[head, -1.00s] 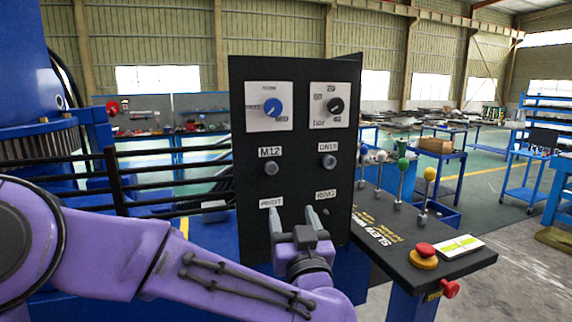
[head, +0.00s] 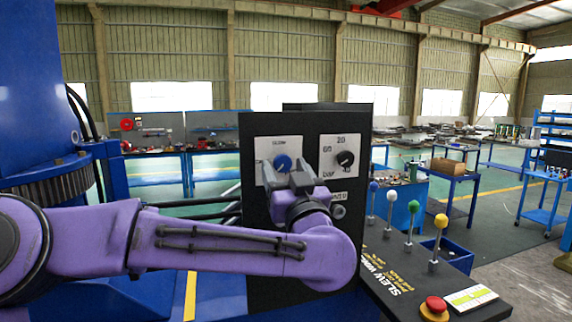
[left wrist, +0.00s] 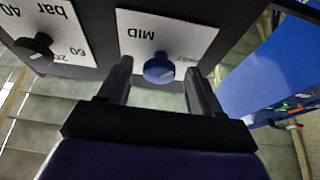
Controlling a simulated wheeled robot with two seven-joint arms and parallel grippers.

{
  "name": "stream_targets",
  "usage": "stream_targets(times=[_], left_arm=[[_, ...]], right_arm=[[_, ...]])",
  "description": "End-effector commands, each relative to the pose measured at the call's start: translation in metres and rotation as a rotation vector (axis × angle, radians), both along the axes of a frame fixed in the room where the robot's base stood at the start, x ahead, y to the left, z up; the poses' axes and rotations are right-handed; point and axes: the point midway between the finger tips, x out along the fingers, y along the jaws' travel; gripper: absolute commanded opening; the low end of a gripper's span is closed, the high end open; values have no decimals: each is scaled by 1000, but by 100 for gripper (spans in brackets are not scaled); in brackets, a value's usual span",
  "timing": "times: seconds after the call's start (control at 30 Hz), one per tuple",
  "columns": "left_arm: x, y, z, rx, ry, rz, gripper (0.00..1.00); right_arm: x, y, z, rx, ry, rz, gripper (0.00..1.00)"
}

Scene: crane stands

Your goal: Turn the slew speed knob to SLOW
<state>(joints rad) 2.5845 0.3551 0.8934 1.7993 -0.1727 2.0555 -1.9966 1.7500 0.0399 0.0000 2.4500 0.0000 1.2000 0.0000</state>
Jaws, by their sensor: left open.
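The slew speed knob is the blue knob (head: 282,163) on a white plate on the upright black panel. It also shows in the left wrist view (left wrist: 158,68), upside down, with the label MID (left wrist: 137,34) and a partly hidden label beside it. A pale pointer line shows on the knob; where it points is hard to tell. My left gripper (head: 285,173) is open in front of the plate. Its fingers stand on either side of the knob, with gaps to both sides in the wrist view. My right gripper is not in view.
A black knob (head: 345,158) with a numbered plate sits to the right on the same panel. A grey button (head: 338,211) is below it. Several ball-topped levers and a red emergency button (head: 435,306) are on the console at right.

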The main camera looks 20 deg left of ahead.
Motion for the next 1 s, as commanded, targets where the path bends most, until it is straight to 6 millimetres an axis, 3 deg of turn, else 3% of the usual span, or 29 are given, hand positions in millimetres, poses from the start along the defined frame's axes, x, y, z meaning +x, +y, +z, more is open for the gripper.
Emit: stream_targets(times=[0.13, 0.3, 0.67, 1.0], left_arm=[[0, 0, -1, 0, 0, -1, 64], [0, 0, -1, 0, 0, -1, 9], [0, -1, -3, -32, -23, -1, 9], [1, -4, -5, -221, -154, 0, 9]], right_arm=[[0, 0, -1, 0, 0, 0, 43], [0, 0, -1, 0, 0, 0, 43], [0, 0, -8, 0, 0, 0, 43], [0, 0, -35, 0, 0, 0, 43]])
